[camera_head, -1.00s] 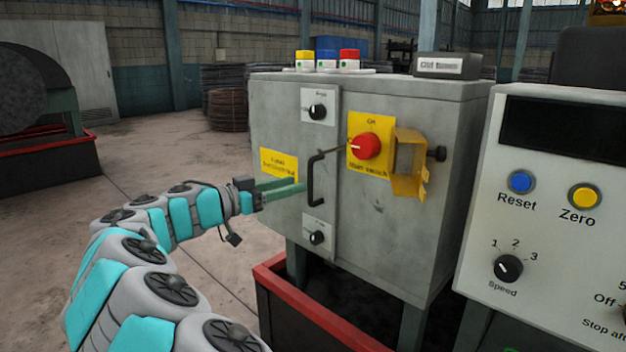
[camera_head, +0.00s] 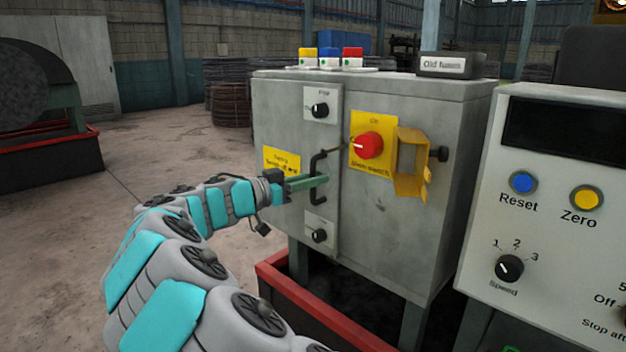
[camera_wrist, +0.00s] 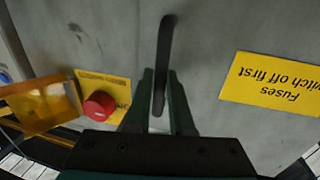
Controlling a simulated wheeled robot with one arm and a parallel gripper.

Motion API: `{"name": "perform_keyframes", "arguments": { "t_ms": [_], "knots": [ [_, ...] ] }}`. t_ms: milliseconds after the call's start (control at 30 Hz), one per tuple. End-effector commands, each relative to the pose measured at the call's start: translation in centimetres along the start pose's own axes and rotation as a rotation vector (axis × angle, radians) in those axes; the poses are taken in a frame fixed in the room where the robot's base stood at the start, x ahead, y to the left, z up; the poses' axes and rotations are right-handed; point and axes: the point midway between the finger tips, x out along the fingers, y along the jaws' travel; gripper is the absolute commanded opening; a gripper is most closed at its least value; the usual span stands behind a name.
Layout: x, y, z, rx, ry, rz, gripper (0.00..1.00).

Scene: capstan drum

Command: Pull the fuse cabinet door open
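The fuse cabinet (camera_head: 370,225) is a grey metal box on legs, and its front looks flush and closed. A black bar handle (camera_head: 315,197) stands upright on the front, left of the red rotary switch (camera_head: 368,145). My gripper (camera_head: 321,181) reaches it from the left with green fingers around the handle's middle. In the wrist view the dark handle (camera_wrist: 165,45) runs between my two fingertips (camera_wrist: 161,77), which look closed against its sides. The red switch (camera_wrist: 99,106) and a yellow label reading "Fuses, switch off first" (camera_wrist: 275,84) also show there.
A yellow hinged guard (camera_head: 411,165) sticks out right of the switch. Black knobs sit above (camera_head: 320,110) and below (camera_head: 319,236) the handle. A control panel (camera_head: 560,190) stands close on the right. A red-edged base (camera_head: 310,308) lies below. Floor at left is open.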

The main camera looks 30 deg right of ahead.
Motion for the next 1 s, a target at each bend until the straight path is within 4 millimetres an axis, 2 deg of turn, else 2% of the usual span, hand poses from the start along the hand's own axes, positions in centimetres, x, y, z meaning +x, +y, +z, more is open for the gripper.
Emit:
{"name": "perform_keyframes", "arguments": {
  "t_ms": [33,167,1000],
  "knots": [
    [0.00,0.00,0.00,0.000,0.000,0.000,0.14],
    [-0.01,0.00,0.01,0.000,0.000,0.000,0.00],
    [-0.01,-0.01,0.01,0.000,0.000,0.000,0.00]
  ]
}}
